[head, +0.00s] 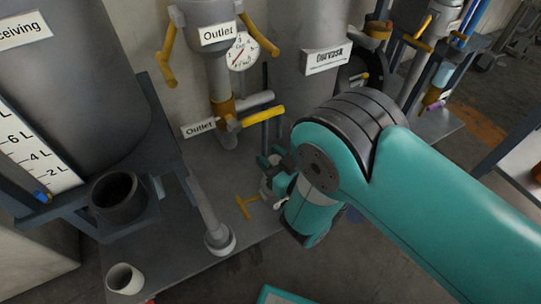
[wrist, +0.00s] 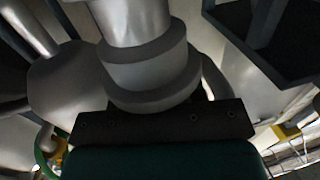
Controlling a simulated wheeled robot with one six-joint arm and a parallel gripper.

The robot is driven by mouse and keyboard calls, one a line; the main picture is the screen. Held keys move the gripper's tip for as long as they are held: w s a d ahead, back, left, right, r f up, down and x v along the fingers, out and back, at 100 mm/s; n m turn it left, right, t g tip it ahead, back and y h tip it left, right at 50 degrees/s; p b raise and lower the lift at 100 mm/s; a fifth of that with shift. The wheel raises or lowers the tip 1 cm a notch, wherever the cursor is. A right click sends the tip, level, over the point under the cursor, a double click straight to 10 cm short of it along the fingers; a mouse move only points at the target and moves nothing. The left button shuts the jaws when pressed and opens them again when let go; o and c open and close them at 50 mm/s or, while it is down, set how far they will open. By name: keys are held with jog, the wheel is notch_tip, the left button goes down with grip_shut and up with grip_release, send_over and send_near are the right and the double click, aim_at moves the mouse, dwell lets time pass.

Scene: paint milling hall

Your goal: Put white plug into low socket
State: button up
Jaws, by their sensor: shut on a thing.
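My gripper (head: 272,172) is low over the grey bench, in front of the pipework, and its jaws are shut on a pale piece that I take for the white plug (head: 267,187). The arm and jaws hide much of the plug in the head view. In the wrist view a pale, stepped round piece (wrist: 150,65) fills the space just beyond the dark gripper body; it looks like the plug, but its far end is out of view. I cannot tell which opening is the low socket. A lower spout (head: 228,138) labelled Outlet hangs behind and left of my gripper.
A dark cup (head: 117,196) and a white cup (head: 125,279) are at left. A yellow lever (head: 263,116) juts out above my gripper.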

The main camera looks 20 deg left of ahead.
jog(key=shift+f+b, duration=0.95)
jog(key=shift+f, duration=0.8)
jog(key=shift+f+b, duration=0.65)
jog(key=shift+f, duration=0.45)
jog(key=o, duration=1.1)
jog(key=shift+f, duration=0.1)
jog(key=shift+d, duration=0.15)
